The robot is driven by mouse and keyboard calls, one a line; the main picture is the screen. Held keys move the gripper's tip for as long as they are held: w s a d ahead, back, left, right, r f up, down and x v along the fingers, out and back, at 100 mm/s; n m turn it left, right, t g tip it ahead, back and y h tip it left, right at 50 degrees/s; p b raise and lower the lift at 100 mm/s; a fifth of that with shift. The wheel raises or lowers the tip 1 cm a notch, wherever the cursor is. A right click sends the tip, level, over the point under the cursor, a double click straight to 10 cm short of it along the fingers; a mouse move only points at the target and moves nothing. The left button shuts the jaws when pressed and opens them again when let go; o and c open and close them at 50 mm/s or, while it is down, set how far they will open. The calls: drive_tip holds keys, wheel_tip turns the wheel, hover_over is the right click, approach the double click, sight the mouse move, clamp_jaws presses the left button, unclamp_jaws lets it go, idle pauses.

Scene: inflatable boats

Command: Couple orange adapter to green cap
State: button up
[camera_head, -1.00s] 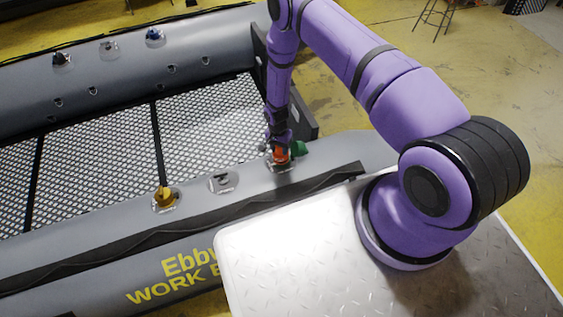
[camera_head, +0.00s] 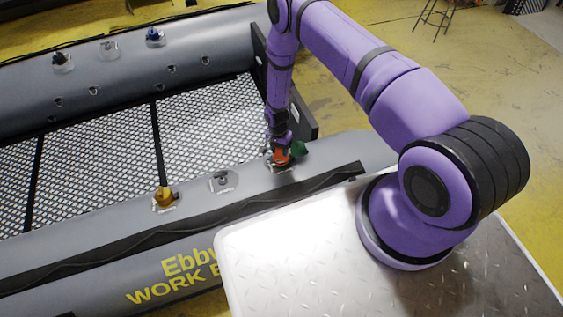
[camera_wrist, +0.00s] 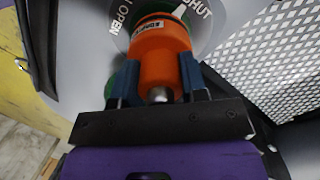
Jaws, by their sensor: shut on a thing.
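The orange adapter (camera_wrist: 160,52) is between the two blue fingers of my gripper (camera_wrist: 158,80) in the wrist view. It also shows as a small orange patch in the head view (camera_head: 281,156). The gripper is shut on it, at the near tube of the boat. The adapter's far end is at a valve plate marked OPEN and SHUT (camera_wrist: 190,10). Some green shows around that end, but I cannot tell how far it is seated. A green cap (camera_head: 299,149) is just right of the adapter in the head view. In the wrist view, green (camera_wrist: 112,88) shows partly behind the left finger.
A yellow fitting (camera_head: 164,196) and a grey valve (camera_head: 224,182) sit on the near tube (camera_head: 120,225) to the left. Several valves, one blue (camera_head: 153,36), are on the far tube. The mesh floor (camera_head: 210,120) lies between the tubes.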

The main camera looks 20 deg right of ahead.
drive_tip(key=shift+s+f, duration=0.1)
drive_tip(key=shift+f, duration=0.5)
idle(0.6)
drive_tip(key=m, duration=0.4)
drive_tip(key=shift+m, duration=0.8)
drive_tip(key=m, duration=0.2)
drive_tip(key=shift+m, duration=0.3)
